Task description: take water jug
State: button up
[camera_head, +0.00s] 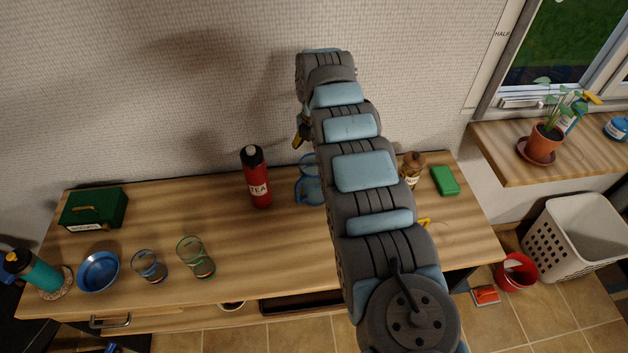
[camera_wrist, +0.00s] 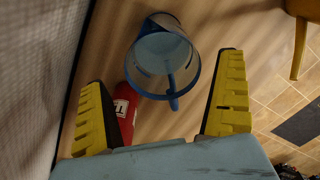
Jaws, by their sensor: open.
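The water jug (camera_wrist: 165,58) is a clear vessel with a blue rim and a blue handle. In the wrist view it shows at the upper middle, ahead of my gripper and between the lines of its fingers. In the head view the jug (camera_head: 308,190) stands on the wooden counter, partly hidden behind my arm. My gripper (camera_wrist: 165,75) is open with its yellow ridged fingers wide apart and nothing held. In the head view only a bit of my gripper (camera_head: 300,133) shows, near the wall above the counter.
A red TEA bottle (camera_head: 258,180) stands close left of the jug; it also shows beside the left finger in the wrist view (camera_wrist: 126,108). Two glasses (camera_head: 195,258) and a blue bowl (camera_head: 98,271) are further left. A brown-topped jar (camera_head: 412,167) and green block (camera_head: 445,181) are right.

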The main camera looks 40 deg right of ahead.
aim_at(313, 164)
jog(key=shift+s+a+f, duration=0.1)
jog(key=shift+a+f, duration=0.05)
jog(key=shift+f, duration=0.4)
jog(key=shift+s+a+f, duration=0.1)
jog(key=shift+f, duration=0.4)
jog(key=shift+w+a+f, duration=0.1)
jog(key=shift+a+f, duration=0.15)
jog(key=shift+f, duration=1.3)
jog(key=shift+d, duration=0.1)
jog(key=c, duration=1)
